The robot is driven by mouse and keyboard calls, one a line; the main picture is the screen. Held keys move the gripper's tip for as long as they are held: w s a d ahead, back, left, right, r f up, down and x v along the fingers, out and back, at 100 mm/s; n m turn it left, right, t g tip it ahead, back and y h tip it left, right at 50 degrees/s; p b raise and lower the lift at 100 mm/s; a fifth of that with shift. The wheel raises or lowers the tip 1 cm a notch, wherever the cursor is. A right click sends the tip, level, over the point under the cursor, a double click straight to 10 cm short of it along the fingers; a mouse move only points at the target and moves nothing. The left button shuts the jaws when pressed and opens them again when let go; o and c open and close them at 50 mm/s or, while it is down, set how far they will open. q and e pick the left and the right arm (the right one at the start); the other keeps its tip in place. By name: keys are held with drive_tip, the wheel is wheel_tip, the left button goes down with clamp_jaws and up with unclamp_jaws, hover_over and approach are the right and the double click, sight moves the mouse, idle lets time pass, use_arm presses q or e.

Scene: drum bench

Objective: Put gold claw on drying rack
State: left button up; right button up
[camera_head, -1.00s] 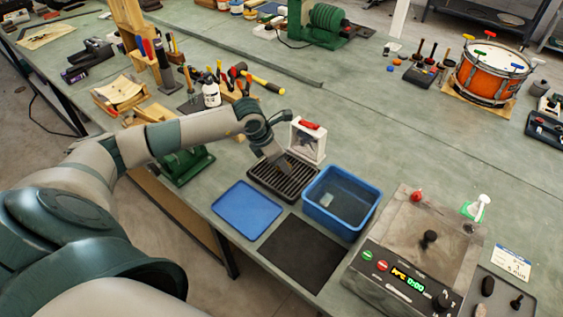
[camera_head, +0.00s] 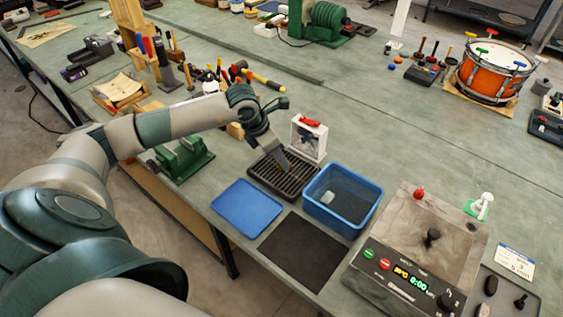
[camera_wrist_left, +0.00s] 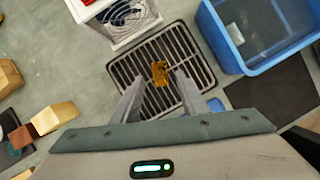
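The gold claw (camera_wrist_left: 160,73) is a small gold-brown piece on the bars of the black drying rack (camera_wrist_left: 200,62) in the left wrist view. The rack also shows in the head view (camera_head: 296,186), where my gripper hides the claw. My left gripper (camera_wrist_left: 159,78) is open, its two grey fingers spread with a gap on each side of the claw. In the head view my left gripper (camera_head: 283,163) points down over the rack. Whether the fingertips touch the rack is unclear. My right gripper is in neither view.
A white-framed box with a red top (camera_head: 309,138) stands behind the rack. A blue bin (camera_head: 345,218) is right of it, a blue tray (camera_head: 246,207) in front. A dark mat (camera_head: 303,250) and a control unit (camera_head: 420,245) lie nearer. Open bench lies beyond the bin.

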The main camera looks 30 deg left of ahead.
use_arm(q)
drive_tip(key=b+v, duration=0.3)
drive_tip(key=v, duration=0.6)
drive_tip(key=shift+f, duration=0.1)
idle(1.4)
